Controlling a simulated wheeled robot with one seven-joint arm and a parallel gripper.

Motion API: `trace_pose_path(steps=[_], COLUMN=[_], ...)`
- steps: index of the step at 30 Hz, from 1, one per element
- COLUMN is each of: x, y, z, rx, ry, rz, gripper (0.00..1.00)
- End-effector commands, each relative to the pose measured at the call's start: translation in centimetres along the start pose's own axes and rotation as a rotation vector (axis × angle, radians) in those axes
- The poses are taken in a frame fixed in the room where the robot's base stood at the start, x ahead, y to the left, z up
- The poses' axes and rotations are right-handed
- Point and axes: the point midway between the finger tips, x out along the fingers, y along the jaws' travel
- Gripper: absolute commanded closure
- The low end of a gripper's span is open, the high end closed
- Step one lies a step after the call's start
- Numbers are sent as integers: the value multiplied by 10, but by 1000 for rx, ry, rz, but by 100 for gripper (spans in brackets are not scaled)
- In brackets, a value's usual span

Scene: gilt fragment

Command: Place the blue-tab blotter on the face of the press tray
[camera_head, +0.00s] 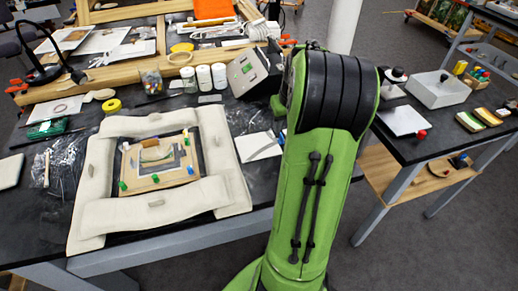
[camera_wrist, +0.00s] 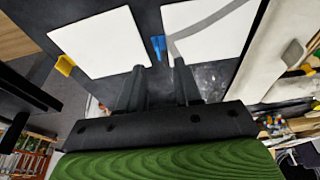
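My gripper (camera_wrist: 159,70) is open and empty, its two dark fingers apart. A blue tab (camera_wrist: 158,47) shows between and beyond the fingertips. It is at the left edge of a white blotter sheet (camera_wrist: 210,28) crossed by a curved grey band. A second white sheet (camera_wrist: 100,42) with a yellow tab (camera_wrist: 65,65) lies to its left. In the head view, the grey-banded sheet (camera_head: 257,147) lies beside my arm, which hides my gripper. No labelled press tray shows; a tilted grey box (camera_head: 262,72) with a green patch stands behind, and I cannot tell whether it is the tray.
Beige padded cushions (camera_head: 155,203) surround a wooden board (camera_head: 163,178) with coloured clips and a fragment. White jars (camera_head: 204,77) stand behind. Grey floor separates the tables.

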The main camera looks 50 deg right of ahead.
Motion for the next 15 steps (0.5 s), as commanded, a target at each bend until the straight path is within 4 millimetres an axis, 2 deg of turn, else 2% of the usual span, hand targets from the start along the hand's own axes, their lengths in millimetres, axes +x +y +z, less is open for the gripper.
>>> trace_pose_path(steps=[5,11,15], x=[18,56,59], y=[1,2,3], z=[0,1,0], rx=[1,-1,0], ry=[0,-2,1], rz=[0,-2,1], gripper=[66,66,66])
